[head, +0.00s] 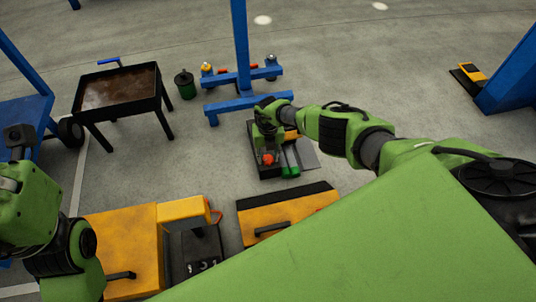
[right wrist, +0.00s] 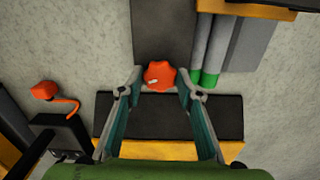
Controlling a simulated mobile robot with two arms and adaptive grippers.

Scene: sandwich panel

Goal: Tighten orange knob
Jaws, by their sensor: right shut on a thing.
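The orange knob (right wrist: 160,74) is a small lobed knob at the upper middle of the right wrist view. It also shows in the head view (head: 268,159), on a dark panel (head: 267,172) lying on the floor. My right gripper (right wrist: 159,82) reaches down over it, one finger on each side, shut on the knob. In the head view the right gripper (head: 268,135) stands just behind the knob and hides part of the panel. My left arm is at the left edge of the head view; I make out no fingers of its gripper.
Grey rolls with green ends (head: 289,170) lie beside the knob. Yellow cases (head: 283,212) stand in front. A blue post with feet (head: 247,95), a green canister (head: 186,84) and a dark cart (head: 119,92) are behind.

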